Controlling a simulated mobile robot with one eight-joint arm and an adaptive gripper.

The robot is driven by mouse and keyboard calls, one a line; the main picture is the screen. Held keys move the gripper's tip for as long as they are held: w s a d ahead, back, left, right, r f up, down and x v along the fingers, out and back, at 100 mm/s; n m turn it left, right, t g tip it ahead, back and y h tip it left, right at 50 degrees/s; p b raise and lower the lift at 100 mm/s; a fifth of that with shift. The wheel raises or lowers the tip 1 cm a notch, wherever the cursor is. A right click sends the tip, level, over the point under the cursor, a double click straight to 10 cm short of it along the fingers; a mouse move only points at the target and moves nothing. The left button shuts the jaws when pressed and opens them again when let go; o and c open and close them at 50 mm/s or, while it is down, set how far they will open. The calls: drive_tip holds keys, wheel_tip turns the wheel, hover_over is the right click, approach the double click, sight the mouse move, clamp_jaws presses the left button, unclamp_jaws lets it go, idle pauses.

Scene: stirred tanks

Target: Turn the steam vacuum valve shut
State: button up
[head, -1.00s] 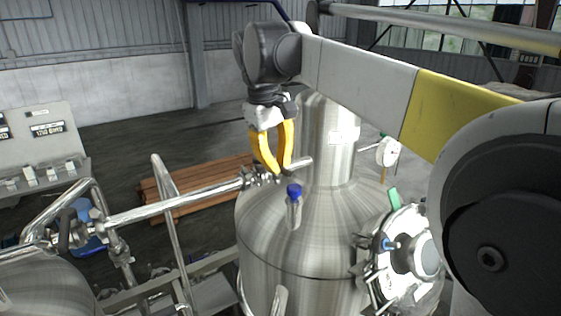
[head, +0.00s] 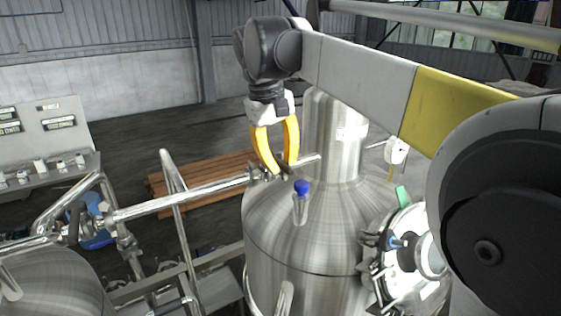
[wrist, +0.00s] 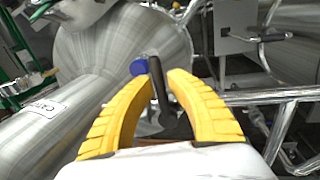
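The steam vacuum valve shows by its black handle (wrist: 158,84), which stands between my fingertips in the wrist view. In the head view the valve (head: 262,174) sits on the steel pipe beside the tall tank, with its handle mostly hidden by my fingers. My gripper (head: 285,170) points down at it with yellow fingers. In the wrist view my gripper (wrist: 160,77) has its fingertips drawn in close on both sides of the handle and appears shut on it.
A blue-capped fitting (head: 301,190) stands on the tank (head: 290,235) close to my fingertips. A steel pipe (head: 190,194) runs left from the valve. A gauge (head: 396,151) and hatch (head: 410,255) are at the right. Wooden planks (head: 205,180) lie behind.

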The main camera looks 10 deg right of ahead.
drive_tip(key=shift+o, duration=1)
wheel_tip(320, 180, up, 12)
drive_tip(key=a, duration=0.2)
drive_tip(key=shift+s+a, duration=0.15)
drive_tip(key=shift+s, duration=0.2)
drive_tip(key=shift+f, duration=0.1)
